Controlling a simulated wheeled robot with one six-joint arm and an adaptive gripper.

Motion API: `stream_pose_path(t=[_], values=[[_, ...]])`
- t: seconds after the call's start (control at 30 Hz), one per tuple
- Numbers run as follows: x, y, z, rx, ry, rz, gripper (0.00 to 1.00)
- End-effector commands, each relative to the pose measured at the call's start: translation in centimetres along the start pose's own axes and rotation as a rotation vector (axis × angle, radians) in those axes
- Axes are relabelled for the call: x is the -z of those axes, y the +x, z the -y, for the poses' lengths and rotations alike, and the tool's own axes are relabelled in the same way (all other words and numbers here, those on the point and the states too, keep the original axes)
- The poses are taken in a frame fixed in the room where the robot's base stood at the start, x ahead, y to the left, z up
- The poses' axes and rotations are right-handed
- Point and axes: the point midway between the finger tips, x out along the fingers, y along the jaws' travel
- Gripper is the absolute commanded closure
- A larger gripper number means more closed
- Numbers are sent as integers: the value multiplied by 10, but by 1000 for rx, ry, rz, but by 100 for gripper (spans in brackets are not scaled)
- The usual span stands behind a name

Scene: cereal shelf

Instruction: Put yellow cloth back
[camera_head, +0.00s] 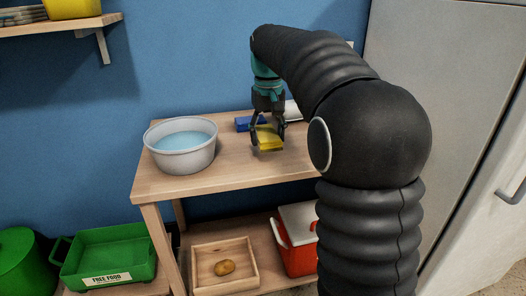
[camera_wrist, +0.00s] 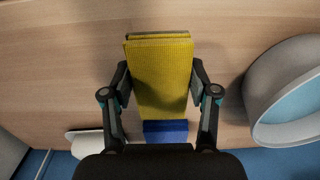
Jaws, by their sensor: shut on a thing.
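The yellow cloth (camera_head: 268,138) is between the fingers of my gripper (camera_head: 268,146) at the back of the wooden table. In the wrist view the folded yellow cloth (camera_wrist: 160,80) fills the space between both fingers of my gripper (camera_wrist: 160,82), which is shut on its sides. A blue cloth (camera_head: 250,124) lies flat just behind it; it also shows in the wrist view (camera_wrist: 165,131), partly covered by the yellow one. I cannot tell whether the yellow cloth touches the tabletop.
A bowl of water (camera_head: 181,158) stands on the table (camera_head: 200,190) to the left. A white object (camera_head: 292,110) lies at the back, partly hidden by my arm. Below are a wooden tray (camera_head: 224,285) with a potato, a red cooler (camera_head: 298,245) and a green crate (camera_head: 108,255).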

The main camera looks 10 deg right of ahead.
Motion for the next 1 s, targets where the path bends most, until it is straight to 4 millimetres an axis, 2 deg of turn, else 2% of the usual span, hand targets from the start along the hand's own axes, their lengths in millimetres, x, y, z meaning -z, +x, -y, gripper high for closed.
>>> stream_pose_path(t=[0.1,0.27,0.53,0.87,0.9,1.0], values=[[3,6,10,0,0,-1,84],[3,13,11,0,4,0,84],[3,46,11,0,4,1,84],[3,49,11,0,3,-1,84],[3,50,11,0,3,-1,38],[3,49,11,0,3,-1,16]])
